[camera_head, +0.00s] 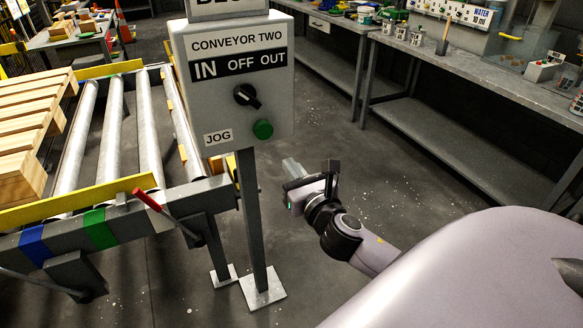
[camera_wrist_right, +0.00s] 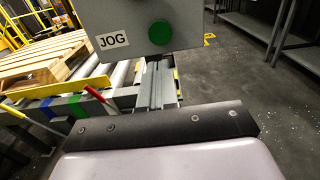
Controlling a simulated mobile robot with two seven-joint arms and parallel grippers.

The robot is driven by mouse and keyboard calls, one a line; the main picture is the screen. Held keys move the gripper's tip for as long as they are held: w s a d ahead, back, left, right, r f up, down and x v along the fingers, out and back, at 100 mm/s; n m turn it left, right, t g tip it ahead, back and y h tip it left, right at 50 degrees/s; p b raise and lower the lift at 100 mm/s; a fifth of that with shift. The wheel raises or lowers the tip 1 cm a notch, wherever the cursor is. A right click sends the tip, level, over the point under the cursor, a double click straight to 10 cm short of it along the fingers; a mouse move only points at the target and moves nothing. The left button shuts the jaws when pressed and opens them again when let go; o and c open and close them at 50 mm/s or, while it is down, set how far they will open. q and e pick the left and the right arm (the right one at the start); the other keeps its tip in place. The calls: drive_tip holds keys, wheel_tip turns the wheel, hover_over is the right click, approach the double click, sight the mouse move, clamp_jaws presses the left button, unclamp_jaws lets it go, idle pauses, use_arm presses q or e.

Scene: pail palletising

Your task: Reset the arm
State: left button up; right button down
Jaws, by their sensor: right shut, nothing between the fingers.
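My right gripper (camera_head: 293,170) is in front of me in the head view, to the right of the control box post and below the box. It is shut and empty, and it points up and left. In the right wrist view the shut gripper fingers (camera_wrist_right: 159,82) point at the space under the control box. The grey control box (camera_head: 232,75) is labelled "CONVEYOR TWO", with a black rotary switch (camera_head: 247,96) and a green button (camera_head: 263,129) marked JOG. The green button also shows in the right wrist view (camera_wrist_right: 160,33). The gripper appears apart from the box. My left gripper is not in view.
A roller conveyor (camera_head: 109,140) with a wooden pallet (camera_head: 28,135) stands at left, with a red-handled lever (camera_head: 147,200) at its near corner. The box's post (camera_head: 252,210) stands on a floor plate. A long workbench (camera_head: 470,80) runs along the right. Open floor lies between.

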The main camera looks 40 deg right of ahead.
idle(0.8)
use_arm(q)
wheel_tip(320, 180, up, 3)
drive_tip(key=p, duration=0.3)
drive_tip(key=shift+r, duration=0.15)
use_arm(e)
drive_tip(key=s+a+f+m+g+y, duration=0.3)
drive_tip(key=s+a+f+m, duration=0.4)
drive_tip(key=m, duration=0.8)
drive_tip(key=s+a+f+m+g+y, duration=0.3)
drive_tip(key=s+a+f+m, duration=0.4)
drive_tip(key=s+f+m, duration=0.4)
wheel_tip(320, 180, down, 2)
drive_tip(key=m+g, duration=0.1)
drive_tip(key=m, duration=0.4)
drive_tip(key=shift+s+f, duration=0.15)
drive_tip(key=shift+s, duration=0.1)
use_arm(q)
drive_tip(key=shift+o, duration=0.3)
use_arm(e)
drive_tip(key=shift+d, duration=0.1)
